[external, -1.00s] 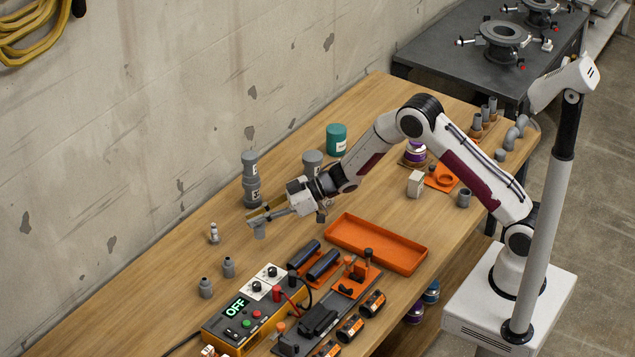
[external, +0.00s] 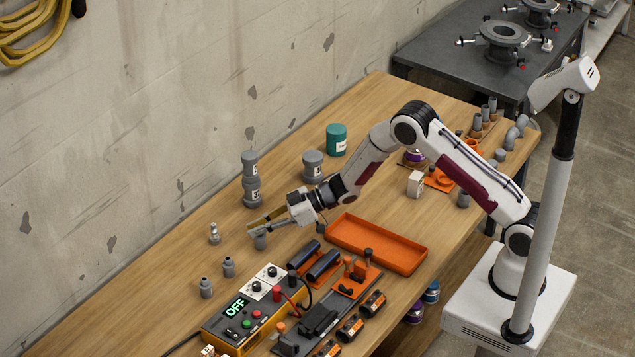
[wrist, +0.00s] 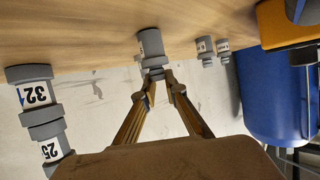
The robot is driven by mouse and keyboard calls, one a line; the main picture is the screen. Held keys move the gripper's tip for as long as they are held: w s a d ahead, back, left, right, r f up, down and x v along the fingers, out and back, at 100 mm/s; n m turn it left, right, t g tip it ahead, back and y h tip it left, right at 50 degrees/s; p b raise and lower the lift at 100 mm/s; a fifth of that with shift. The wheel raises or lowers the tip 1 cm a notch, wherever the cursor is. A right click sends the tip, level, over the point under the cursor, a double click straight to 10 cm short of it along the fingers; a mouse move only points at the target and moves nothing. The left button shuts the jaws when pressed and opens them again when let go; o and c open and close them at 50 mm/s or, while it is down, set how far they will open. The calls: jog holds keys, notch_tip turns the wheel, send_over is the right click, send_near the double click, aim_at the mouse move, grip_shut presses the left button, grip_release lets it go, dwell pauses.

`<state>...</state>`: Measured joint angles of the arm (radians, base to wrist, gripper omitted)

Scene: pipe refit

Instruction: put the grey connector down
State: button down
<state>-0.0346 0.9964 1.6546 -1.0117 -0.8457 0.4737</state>
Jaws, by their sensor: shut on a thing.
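The grey connector (external: 260,241) is at the tips of my gripper (external: 254,227), over the left part of the wooden table. In the wrist view, the connector (wrist: 151,44) has its narrow end at the two fingertips (wrist: 160,80). Its wide end points towards the tabletop, which is at the top of that tilted view. The connector looks upright and very close to the table; I cannot tell whether it touches. My gripper is shut on it, with the fingers reaching in from the right.
Stacked grey couplings (external: 251,182) stand behind the gripper, with another coupling (external: 313,165) to their right. Small grey fittings (external: 228,267) stand front-left. The orange tray (external: 376,243) and control box (external: 247,312) are to the right and front. Bare wood surrounds the connector.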

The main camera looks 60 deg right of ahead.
jog(key=shift+f, duration=0.1)
jog(key=c, duration=2.1)
grip_release()
jog(key=shift+s+d+r, duration=0.15)
jog(key=shift+d+r, duration=0.15)
jog(key=v, duration=1.1)
jog(key=shift+s+d+r, duration=0.1)
jog(key=shift+s, duration=0.05)
